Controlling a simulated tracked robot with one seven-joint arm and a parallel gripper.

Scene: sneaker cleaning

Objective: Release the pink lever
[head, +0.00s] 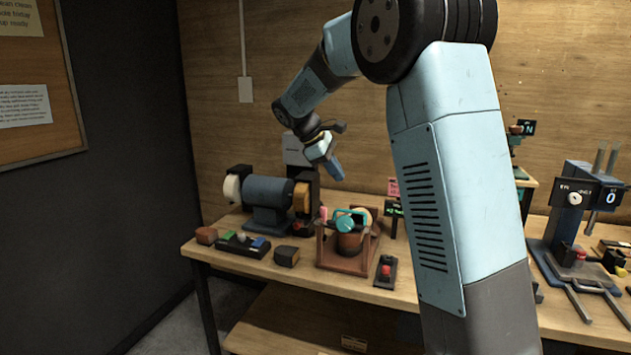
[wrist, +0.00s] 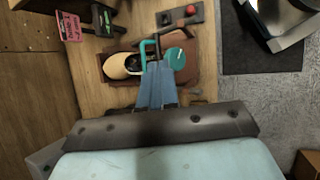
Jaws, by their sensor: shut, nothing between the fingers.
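A small pink upright piece (head: 323,214), which looks like the pink lever, stands at the left of a wooden-framed device (head: 343,262) on the bench. The device carries a teal frame and round teal part (head: 345,225), which also shows in the wrist view (wrist: 175,58). My gripper (head: 337,174) is above the device in the head view, its blue fingers pointing down. In the wrist view its fingers (wrist: 160,68) are shut and empty, in front of the device. I cannot make out the pink lever there; the fingers may hide it.
A grinder-like machine (head: 268,200) stands to the left on the bench. A red-button box (head: 386,271) sits to the right of the device. A pink sign (wrist: 69,26) and a dark sign (wrist: 103,18) stand nearby.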

